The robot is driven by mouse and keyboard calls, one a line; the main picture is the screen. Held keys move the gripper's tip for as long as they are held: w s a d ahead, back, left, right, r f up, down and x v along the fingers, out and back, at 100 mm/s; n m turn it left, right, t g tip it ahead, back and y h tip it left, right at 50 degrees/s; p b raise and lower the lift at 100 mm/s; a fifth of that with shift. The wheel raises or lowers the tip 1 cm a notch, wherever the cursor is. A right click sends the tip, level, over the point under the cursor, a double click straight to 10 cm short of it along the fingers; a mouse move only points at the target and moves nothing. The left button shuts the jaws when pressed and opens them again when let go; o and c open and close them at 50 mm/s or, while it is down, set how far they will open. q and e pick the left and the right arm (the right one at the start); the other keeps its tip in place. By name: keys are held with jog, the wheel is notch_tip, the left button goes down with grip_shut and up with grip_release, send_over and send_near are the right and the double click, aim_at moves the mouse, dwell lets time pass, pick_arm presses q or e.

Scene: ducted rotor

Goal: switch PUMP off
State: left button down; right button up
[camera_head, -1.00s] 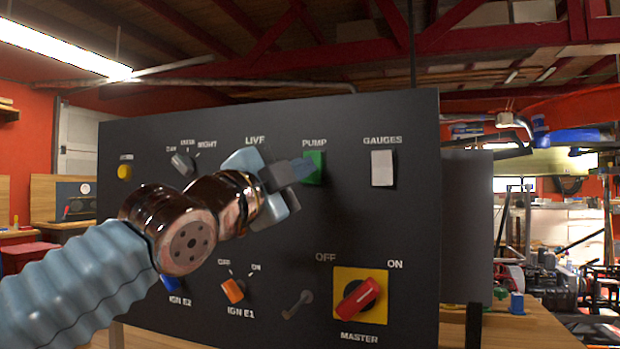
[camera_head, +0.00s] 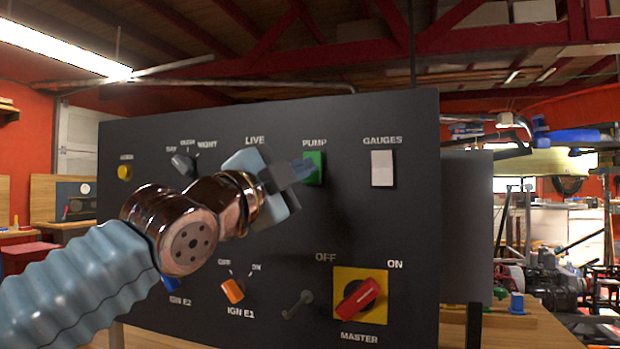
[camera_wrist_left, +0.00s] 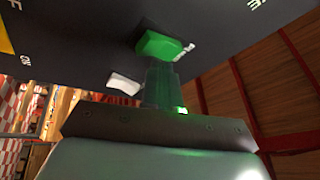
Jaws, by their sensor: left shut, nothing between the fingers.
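The PUMP switch is a green rocker (camera_head: 314,168) on the dark upright panel (camera_head: 400,230), under the label PUMP. In the left wrist view the green rocker (camera_wrist_left: 160,45) is lit green, just beyond the fingertips. My left gripper (camera_head: 303,170) is shut and empty, with its tips at the left edge of the rocker, partly covering it. In the left wrist view the shut fingers (camera_wrist_left: 162,84) point at the rocker. Whether they touch it I cannot tell. My right gripper is in neither view.
A white GAUGES rocker (camera_head: 382,168) is right of PUMP. The red MASTER knob (camera_head: 358,298) on its yellow plate and the orange IGN E1 knob (camera_head: 232,290) are below. A metal toggle lever (camera_head: 298,304) sits between them. My left arm covers the panel's left middle.

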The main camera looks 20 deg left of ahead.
pick_arm(q)
jog(key=shift+w+f, duration=0.15)
jog(key=shift+w, duration=0.2)
jog(key=shift+w+f, duration=0.15)
jog(key=shift+w, duration=0.25)
dwell(0.6)
jog(key=shift+s, duration=0.1)
jog(key=shift+s+r, duration=0.35)
jog(key=shift+s, duration=0.35)
jog(key=shift+s+d+r, duration=0.1)
jog(key=shift+s+r, duration=0.25)
jog(key=shift+s, duration=0.4)
jog(key=shift+s+r, duration=0.4)
jog(key=shift+s, duration=0.4)
jog(key=shift+s+d+r, duration=0.1)
jog(key=shift+s+r, duration=0.25)
jog(key=shift+s, duration=0.4)
